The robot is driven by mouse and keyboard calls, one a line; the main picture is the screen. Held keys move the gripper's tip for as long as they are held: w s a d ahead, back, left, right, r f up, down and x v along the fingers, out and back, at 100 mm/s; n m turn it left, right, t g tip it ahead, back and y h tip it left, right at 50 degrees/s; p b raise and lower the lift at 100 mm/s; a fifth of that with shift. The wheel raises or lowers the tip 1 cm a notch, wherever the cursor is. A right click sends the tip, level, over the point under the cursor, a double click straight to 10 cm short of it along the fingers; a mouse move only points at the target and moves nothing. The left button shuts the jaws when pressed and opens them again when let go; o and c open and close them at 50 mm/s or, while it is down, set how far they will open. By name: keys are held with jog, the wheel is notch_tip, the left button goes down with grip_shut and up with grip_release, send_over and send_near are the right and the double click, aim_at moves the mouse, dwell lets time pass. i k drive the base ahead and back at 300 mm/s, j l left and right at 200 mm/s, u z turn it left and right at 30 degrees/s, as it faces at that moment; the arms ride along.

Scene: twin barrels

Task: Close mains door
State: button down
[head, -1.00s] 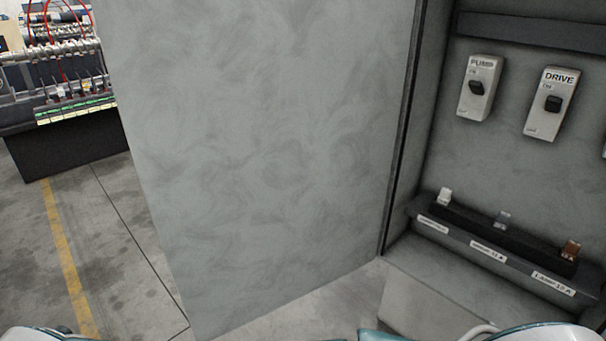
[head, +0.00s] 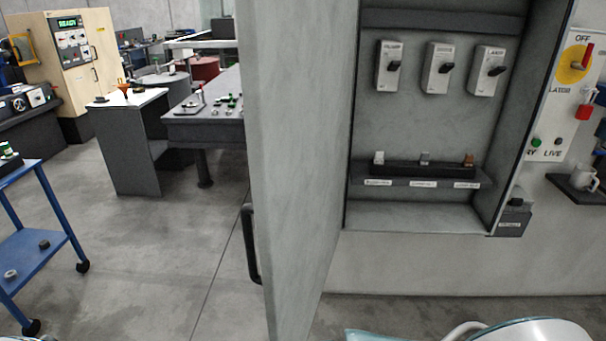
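The mains door (head: 299,160) is a tall grey panel standing wide open at the left side of the mains cabinet (head: 420,217). Inside the open cabinet are three switch boxes and a shelf (head: 415,182) with several small labelled parts. My gripper is not in view. Only pale, rounded parts of my own body show at the bottom edge.
A blue cart (head: 38,233) stands at the left. A grey workbench (head: 210,120) and a white-topped table (head: 128,98) are behind the door. An isolator panel (head: 566,95) with a red padlock is right of the cabinet. Concrete floor is clear left of the door.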

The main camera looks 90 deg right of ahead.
aim_at(297, 58)
jog(key=i+z, duration=0.55)
jog(key=z, duration=0.2)
jog(key=i+j+z, duration=0.2)
jog(key=z, duration=3.3)
